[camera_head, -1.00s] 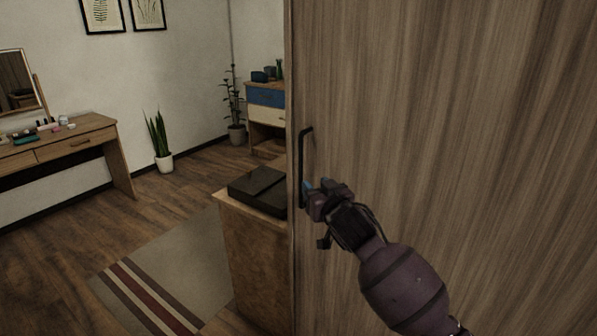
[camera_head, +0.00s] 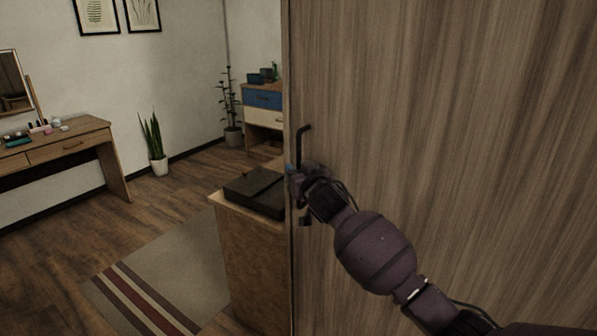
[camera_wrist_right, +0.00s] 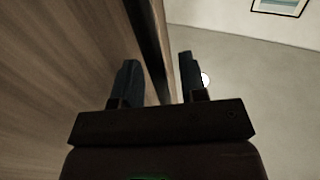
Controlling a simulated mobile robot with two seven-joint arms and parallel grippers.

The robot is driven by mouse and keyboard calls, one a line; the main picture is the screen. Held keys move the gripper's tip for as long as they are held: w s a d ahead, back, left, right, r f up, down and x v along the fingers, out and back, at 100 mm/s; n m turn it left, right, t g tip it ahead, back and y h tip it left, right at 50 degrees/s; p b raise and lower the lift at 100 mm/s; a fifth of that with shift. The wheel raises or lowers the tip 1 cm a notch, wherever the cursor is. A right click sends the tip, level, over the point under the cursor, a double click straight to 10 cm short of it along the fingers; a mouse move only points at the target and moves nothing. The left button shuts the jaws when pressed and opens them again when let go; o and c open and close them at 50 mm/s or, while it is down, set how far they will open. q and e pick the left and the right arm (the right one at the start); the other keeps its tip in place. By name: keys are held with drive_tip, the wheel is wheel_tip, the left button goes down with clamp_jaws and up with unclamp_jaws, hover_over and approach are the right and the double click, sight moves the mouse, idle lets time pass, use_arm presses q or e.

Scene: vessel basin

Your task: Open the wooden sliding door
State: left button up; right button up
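The wooden sliding door (camera_head: 430,110) fills the right half of the head view, with its left edge near the middle. A black bar handle (camera_head: 302,146) stands upright near that edge; its lower part is hidden behind my right gripper. My right gripper (camera_head: 291,171) is at the handle's lower part, tips pointing left. In the right wrist view, the fingers of the gripper (camera_wrist_right: 158,78) are apart, with the dark handle bar (camera_wrist_right: 149,45) running between them and gaps visible on both sides. My left gripper is not in view.
Left of the door, a wooden cabinet (camera_head: 250,262) with a black case (camera_head: 256,190) on top stands close by. Farther off are a rug (camera_head: 165,270), a potted plant (camera_head: 154,146), a dressing table (camera_head: 75,145) and a drawer unit (camera_head: 262,112). Floor between them is open.

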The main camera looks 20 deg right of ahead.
drive_tip(key=shift+c, duration=0.3)
clamp_jaws()
